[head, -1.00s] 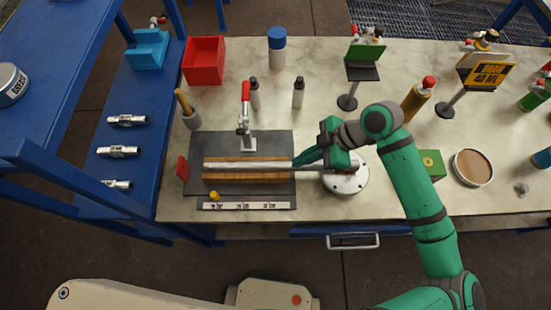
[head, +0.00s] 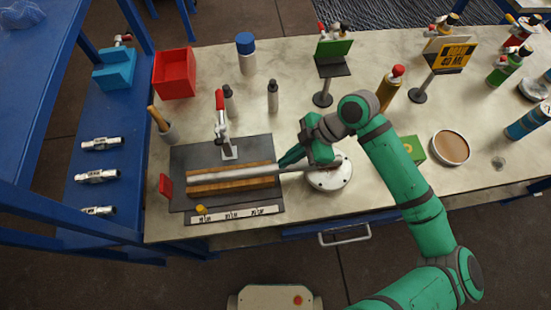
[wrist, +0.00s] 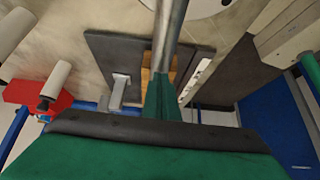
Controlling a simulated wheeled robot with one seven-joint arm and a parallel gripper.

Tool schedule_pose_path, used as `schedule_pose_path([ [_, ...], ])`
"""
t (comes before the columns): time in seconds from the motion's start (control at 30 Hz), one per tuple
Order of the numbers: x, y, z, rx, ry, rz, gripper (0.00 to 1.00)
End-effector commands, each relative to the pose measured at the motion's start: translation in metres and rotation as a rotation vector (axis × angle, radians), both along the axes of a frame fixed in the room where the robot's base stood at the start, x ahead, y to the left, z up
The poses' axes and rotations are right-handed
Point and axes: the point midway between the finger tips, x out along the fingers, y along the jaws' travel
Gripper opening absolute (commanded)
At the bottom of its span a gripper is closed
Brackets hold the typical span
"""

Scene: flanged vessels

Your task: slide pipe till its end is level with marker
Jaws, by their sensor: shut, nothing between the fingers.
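The grey metal pipe (head: 235,172) lies along a wooden grooved block (head: 240,184) on a dark plate (head: 190,155). Its left end sits near the block's left end; its right part runs past the plate toward a white round flange. A yellow marker (head: 201,209) sits near the left end of a white scale strip (head: 245,214) in front of the block. My gripper (head: 283,162) is shut and empty, its fingertips close to the pipe near the block's right end. In the wrist view the pipe (wrist: 172,25) runs up beyond the fingertips (wrist: 160,80); contact is unclear.
A clamp with a raised red handle (head: 220,100) stands behind the block. A red plate (head: 166,185) stands at the left. The white flange (head: 330,175) lies under my wrist. Bottles (head: 272,95) and a red bin (head: 174,73) stand farther back.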

Motion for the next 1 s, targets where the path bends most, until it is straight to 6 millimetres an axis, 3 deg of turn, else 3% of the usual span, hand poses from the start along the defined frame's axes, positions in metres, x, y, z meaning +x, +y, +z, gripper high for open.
schedule_pose_path([
  [0.27, 0.000, 0.003, 0.004, 0.006, -0.004, 0.005, 0.00],
  [0.43, 0.002, -0.007, 0.005, 0.002, 0.002, 0.001, 0.00],
  [1.0, 0.019, -0.129, 0.006, 0.003, 0.002, -0.010, 0.00],
])
